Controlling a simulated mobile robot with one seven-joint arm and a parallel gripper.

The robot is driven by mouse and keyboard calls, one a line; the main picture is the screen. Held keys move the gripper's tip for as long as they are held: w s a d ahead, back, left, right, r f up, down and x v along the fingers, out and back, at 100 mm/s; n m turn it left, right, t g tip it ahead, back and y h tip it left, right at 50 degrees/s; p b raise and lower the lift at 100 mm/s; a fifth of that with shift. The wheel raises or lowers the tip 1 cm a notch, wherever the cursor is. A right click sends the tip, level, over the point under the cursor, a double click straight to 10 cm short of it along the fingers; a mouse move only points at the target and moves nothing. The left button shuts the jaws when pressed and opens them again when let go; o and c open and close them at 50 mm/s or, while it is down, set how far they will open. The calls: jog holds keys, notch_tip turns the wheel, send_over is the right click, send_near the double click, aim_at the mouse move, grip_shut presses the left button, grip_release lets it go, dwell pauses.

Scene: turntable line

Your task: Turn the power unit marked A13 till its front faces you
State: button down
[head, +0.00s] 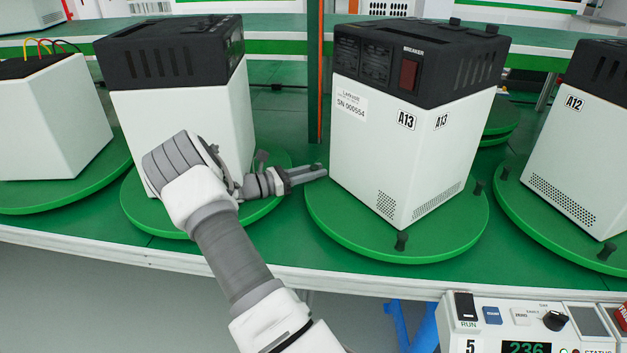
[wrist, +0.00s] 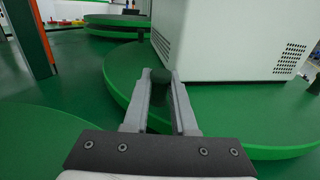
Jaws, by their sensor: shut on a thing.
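The power unit marked A13 (head: 392,155) is a white box with a black top, standing on a round green turntable (head: 440,247). One upright face, with sockets, a red breaker switch and a serial label, is turned to the left front. Another face, also marked A13, is turned to the right front. My gripper (head: 318,172) is at the turntable's left edge, beside the unit. In the wrist view its fingers are shut on a dark peg (wrist: 161,82) at the turntable's rim (wrist: 122,84). The unit's lower part (wrist: 215,45) shows just beyond.
A unit marked A12 (head: 575,150) stands on a turntable at right. Another unit (head: 180,105) stands behind my arm at left, and a white box with wires (head: 50,120) at far left. An orange-edged post (head: 315,80) rises behind. A control panel (head: 535,320) is at front right.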

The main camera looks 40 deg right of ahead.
jog(key=w+d+m+g, duration=0.1)
jog(key=w+d+m+g+y+b, duration=0.1)
jog(key=d+g, duration=0.1)
jog(key=shift+d+f, duration=0.1)
jog(key=shift+f, duration=0.05)
jog(key=shift+w+d, duration=0.15)
jog(key=shift+d, duration=0.15)
jog(key=d, duration=0.2)
jog(key=w+d+b, duration=0.1)
jog(key=d, duration=0.1)
jog(key=d+b, duration=0.1)
jog(key=d, duration=0.1)
jog(key=shift+w+d, duration=0.1)
jog(key=shift+w, duration=0.3)
jog(key=shift+w+d+b, duration=0.1)
jog(key=shift+d+b, duration=0.4)
jog(key=shift+d, duration=0.35)
jog(key=c, duration=0.7)
grip_release()
jog(key=shift+c, duration=0.2)
